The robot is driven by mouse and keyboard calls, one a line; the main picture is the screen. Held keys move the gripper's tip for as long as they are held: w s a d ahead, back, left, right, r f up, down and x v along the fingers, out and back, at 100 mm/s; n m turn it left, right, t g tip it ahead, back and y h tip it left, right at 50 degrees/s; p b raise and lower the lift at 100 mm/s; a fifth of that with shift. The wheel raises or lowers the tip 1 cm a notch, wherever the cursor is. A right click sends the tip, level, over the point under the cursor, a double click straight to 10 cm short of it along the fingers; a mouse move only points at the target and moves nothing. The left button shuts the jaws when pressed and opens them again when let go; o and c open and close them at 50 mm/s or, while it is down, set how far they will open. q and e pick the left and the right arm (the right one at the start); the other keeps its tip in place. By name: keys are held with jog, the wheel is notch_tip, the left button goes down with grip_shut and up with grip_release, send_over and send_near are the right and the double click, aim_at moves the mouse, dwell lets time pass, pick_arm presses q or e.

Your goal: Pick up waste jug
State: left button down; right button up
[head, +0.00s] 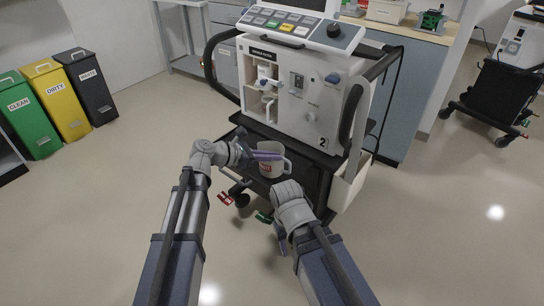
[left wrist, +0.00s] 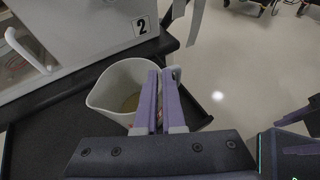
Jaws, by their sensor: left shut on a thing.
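The waste jug (head: 268,167) is a white, open-topped jug with a red mark on its side. It is at the black lower shelf of the ventilator cart; I cannot tell if it touches the shelf. In the left wrist view the jug (left wrist: 108,91) shows some yellowish liquid inside. My left gripper (head: 268,156) is shut on the jug at its handle side, and its purple fingers (left wrist: 160,98) hide part of the rim and handle. My right gripper (head: 280,238) is low in front of the cart, empty. Its fingers (left wrist: 297,133) stand apart at the left wrist view's right edge.
The white ventilator (head: 310,95), marked 2, stands above the shelf (head: 305,172) with black side rails. Green (head: 28,118), yellow (head: 58,102) and black (head: 88,85) bins stand at the left. A counter (head: 405,29) is behind.

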pick_arm(q)
jog(key=shift+r+p, duration=3.55)
jog(key=shift+r, duration=0.2)
jog(key=shift+r+p, duration=0.85)
jog(key=shift+r, duration=0.05)
